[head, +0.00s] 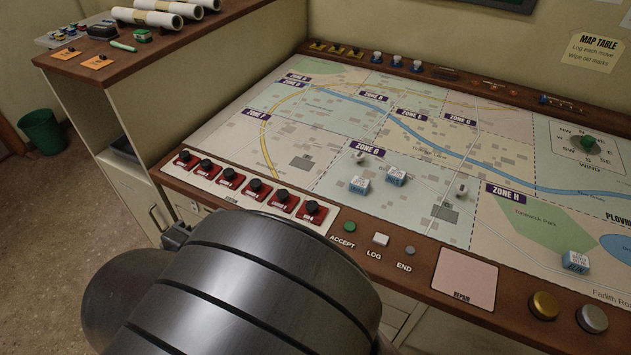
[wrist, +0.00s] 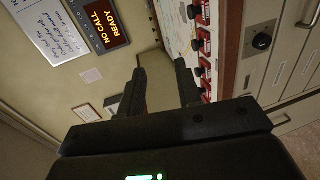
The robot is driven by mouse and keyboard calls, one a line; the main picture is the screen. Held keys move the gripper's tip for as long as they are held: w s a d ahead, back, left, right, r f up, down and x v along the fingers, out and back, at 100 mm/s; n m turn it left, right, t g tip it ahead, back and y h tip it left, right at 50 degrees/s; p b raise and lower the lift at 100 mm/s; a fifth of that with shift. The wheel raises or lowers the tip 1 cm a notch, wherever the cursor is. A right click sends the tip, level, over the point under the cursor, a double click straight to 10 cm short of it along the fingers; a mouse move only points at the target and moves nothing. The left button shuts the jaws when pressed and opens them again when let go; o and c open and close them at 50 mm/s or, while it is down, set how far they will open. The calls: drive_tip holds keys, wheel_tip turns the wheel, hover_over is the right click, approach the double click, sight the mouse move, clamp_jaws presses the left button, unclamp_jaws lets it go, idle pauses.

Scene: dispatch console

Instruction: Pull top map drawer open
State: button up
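Pale drawer fronts (wrist: 292,72) under the map table show at the right of the wrist view, which is turned on its side. They look shut; I cannot tell for sure which is the top map drawer. Below the table edge in the head view, a little of the pale fronts (head: 402,309) shows beside my arm. My gripper (wrist: 160,83) has its two black fingers apart with nothing between them. It points along the table edge, to one side of the fronts and not touching them. In the head view my arm hides most of the gripper.
The map table's wooden edge (head: 405,273) carries red switch blocks (head: 256,190) and several buttons. A pale cabinet (head: 140,194) stands at the left, a green bin (head: 42,131) beyond. Floor there is clear.

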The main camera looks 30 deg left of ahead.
wheel_tip(320, 180, down, 36)
drive_tip(key=x, duration=1.1)
drive_tip(key=shift+r, duration=0.2)
clamp_jaws()
drive_tip(key=shift+s, duration=0.1)
